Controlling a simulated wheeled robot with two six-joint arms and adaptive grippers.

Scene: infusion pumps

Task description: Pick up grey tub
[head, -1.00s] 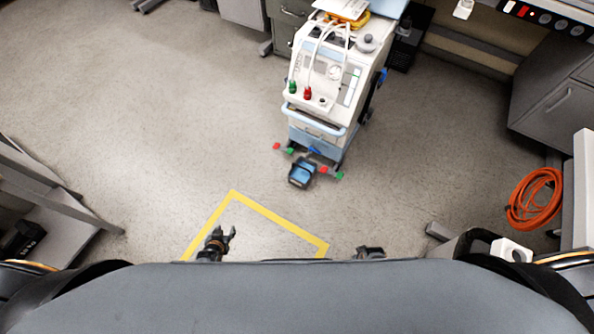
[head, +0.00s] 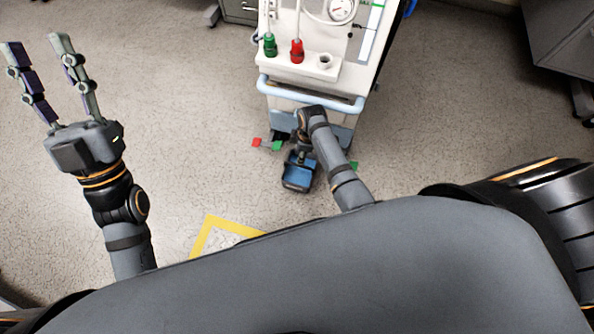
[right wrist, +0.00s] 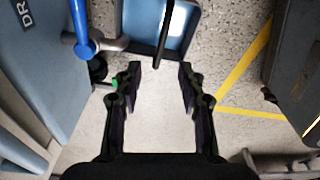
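I cannot make out a grey tub for sure in either view. A small blue tray-like thing with a dark rim (head: 297,181) lies on the floor in front of the white machine. A blue panel (right wrist: 158,22), perhaps the same thing, shows at the top of the right wrist view, beyond my fingertips. My left gripper (head: 37,46) is open and empty over clear floor at the left.
The white wheeled machine (head: 330,75) has a light blue handle bar (head: 311,97) and red and green connectors, close to my right arm. Yellow floor tape (head: 205,236) lies near my body. A grey cabinet (head: 566,40) stands at the far right. The floor at left is free.

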